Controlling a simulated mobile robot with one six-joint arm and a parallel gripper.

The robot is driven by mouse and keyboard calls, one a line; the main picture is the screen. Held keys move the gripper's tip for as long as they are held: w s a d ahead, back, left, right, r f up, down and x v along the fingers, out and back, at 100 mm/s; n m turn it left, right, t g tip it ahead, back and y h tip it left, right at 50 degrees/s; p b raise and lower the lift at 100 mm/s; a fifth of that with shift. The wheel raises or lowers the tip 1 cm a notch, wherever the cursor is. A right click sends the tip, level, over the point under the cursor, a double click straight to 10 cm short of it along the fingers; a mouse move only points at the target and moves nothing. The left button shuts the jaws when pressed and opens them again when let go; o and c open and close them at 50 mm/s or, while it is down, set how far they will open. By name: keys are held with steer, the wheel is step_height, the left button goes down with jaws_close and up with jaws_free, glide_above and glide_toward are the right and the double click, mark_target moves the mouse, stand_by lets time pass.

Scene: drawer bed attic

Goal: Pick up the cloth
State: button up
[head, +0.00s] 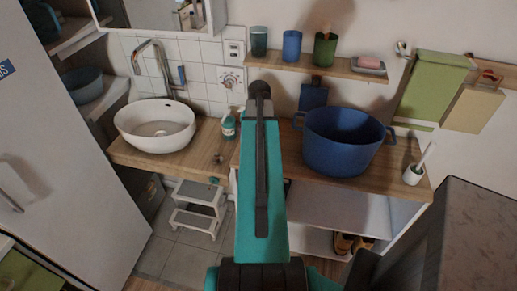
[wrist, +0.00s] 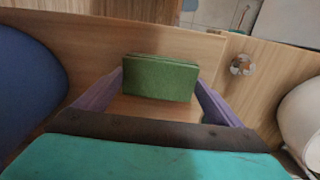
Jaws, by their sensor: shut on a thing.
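The cloth (wrist: 160,78) is a green, folded, block-like piece in the wrist view. It sits between the two purple fingers of my gripper (wrist: 160,84), which touch its left and right sides. The fingers are shut on it. The cloth is over the wooden counter (wrist: 95,45); I cannot tell whether it still touches the wood. In the head view my teal arm hides the gripper and the cloth.
A blue pot (head: 343,140) stands right of my arm, a white basin (head: 156,125) left. A soap bottle (head: 229,126) stands between basin and arm. A shelf (head: 300,66) with several cups is behind.

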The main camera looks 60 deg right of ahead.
steer(key=shift+r, duration=0.1)
step_height(320, 180, up, 10)
steer(key=b, duration=0.2)
stand_by(0.6)
stand_by(0.4)
steer(key=o, duration=0.5)
steer(key=c, duration=0.3)
steer(key=shift+o, duration=0.9)
